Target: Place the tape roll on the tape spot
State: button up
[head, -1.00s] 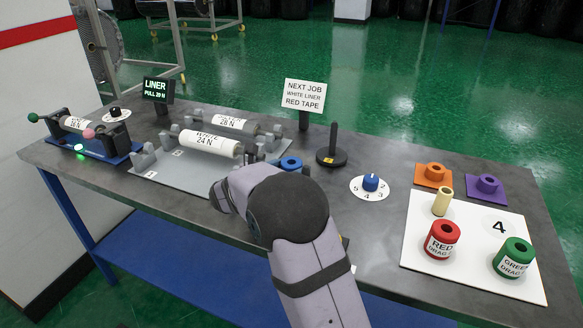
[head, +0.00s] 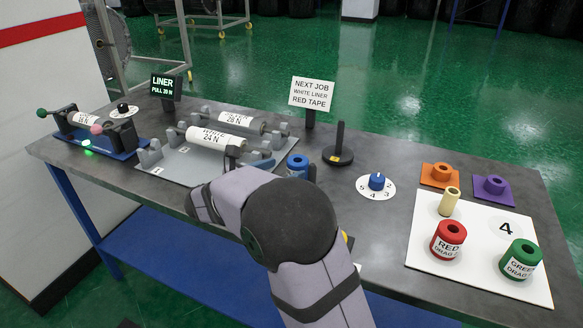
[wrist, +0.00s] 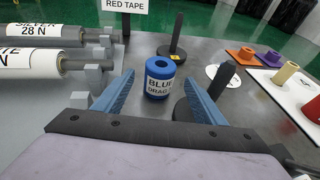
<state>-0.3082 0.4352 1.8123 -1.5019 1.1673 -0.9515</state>
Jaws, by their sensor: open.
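A blue tape roll (wrist: 158,82), its label starting with BLUE and DRAG, stands upright ahead of my gripper (wrist: 160,88). My gripper's blue fingers are open on either side of the roll, with visible gaps. A red tape roll (head: 448,240) stands on a white board at the right. No place is clearly marked as the tape spot. A black post on a round base with a yellow tag (head: 338,150) stands behind the blue roll.
A second dark post (wrist: 227,76) rises by the right finger. Silver and white liner rolls (head: 215,138) lie in a cradle at left. A numbered dial (head: 377,183), green roll (head: 520,260) and tan core (head: 449,202) are right. A sign (head: 312,93) reads NEXT JOB, WHITE LINER, RED TAPE.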

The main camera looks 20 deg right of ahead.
aim_at(291, 168)
jog(key=shift+o, duration=0.5)
jog(key=shift+v, duration=2.2)
jog(key=shift+d, duration=0.1)
jog(key=shift+w+d, duration=0.15)
jog(key=shift+d, duration=0.05)
jog(key=w+d+f+h+p, duration=0.1)
jog(key=w+d+f+t+p, duration=0.1)
jog(key=d, duration=0.1)
jog(key=w+d+f+h+p, duration=0.1)
jog(key=d+p, duration=0.1)
jog(key=shift+w+d+h, duration=0.25)
jog(key=shift+w+h, duration=0.05)
jog(key=shift+w, duration=0.1)
jog(key=shift+w+d+f+t, duration=0.3)
jog(key=shift+d+f+t, duration=0.1)
jog(key=shift+f, duration=0.1)
